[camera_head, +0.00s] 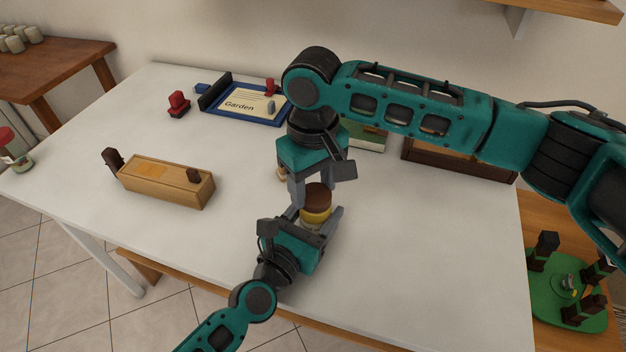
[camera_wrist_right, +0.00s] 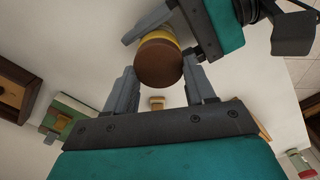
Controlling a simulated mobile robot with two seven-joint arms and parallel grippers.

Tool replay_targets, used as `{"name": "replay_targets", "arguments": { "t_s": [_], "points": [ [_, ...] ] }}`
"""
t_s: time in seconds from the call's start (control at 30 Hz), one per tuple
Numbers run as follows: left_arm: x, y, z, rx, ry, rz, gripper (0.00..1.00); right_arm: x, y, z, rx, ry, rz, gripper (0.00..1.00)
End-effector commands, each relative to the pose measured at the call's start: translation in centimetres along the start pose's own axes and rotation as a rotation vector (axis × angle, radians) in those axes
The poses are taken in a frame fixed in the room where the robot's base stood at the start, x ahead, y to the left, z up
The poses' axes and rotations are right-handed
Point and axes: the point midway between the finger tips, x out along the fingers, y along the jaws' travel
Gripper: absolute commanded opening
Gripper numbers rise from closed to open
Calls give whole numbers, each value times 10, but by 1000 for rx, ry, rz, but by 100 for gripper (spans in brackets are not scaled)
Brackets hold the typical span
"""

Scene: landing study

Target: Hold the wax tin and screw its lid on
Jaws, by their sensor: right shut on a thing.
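The wax tin (camera_head: 314,215), with a yellow band, stands upright near the table's front edge. It also shows in the right wrist view (camera_wrist_right: 158,36). Its round brown lid (camera_head: 317,191) is on top of it and faces me in the right wrist view (camera_wrist_right: 158,64); I cannot tell how tightly it sits. My left gripper (camera_head: 316,216) comes in from the front left, its fingers on both sides of the tin. My right gripper (camera_head: 312,186) points down from above, shut on the lid. Its fingers (camera_wrist_right: 160,78) flank the lid in the wrist view.
A wooden box (camera_head: 165,182) lies on the white table (camera_head: 420,240) at left. A blue-framed "Garden" tray (camera_head: 245,104) and a red stamp-like piece (camera_head: 178,103) are behind. A brown box (camera_head: 455,160) stands back right. The table right of the tin is clear.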

Motion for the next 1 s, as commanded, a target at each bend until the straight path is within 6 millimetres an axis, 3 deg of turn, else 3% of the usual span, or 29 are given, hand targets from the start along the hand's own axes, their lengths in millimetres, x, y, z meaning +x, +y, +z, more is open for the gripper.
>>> {"name": "replay_targets", "arguments": {
  "t_s": [0.13,0.27,1.0],
  "points": [
    [0,0,0,0,1,0,0,0,0,0,119,-1,-3,27],
    [0,0,0,0,1,0,0,1,1,1,370,-2,-4,27],
    [0,0,-1,0,2,1,0,1,5,10,2021,-3,-5,27]
  ]
}}
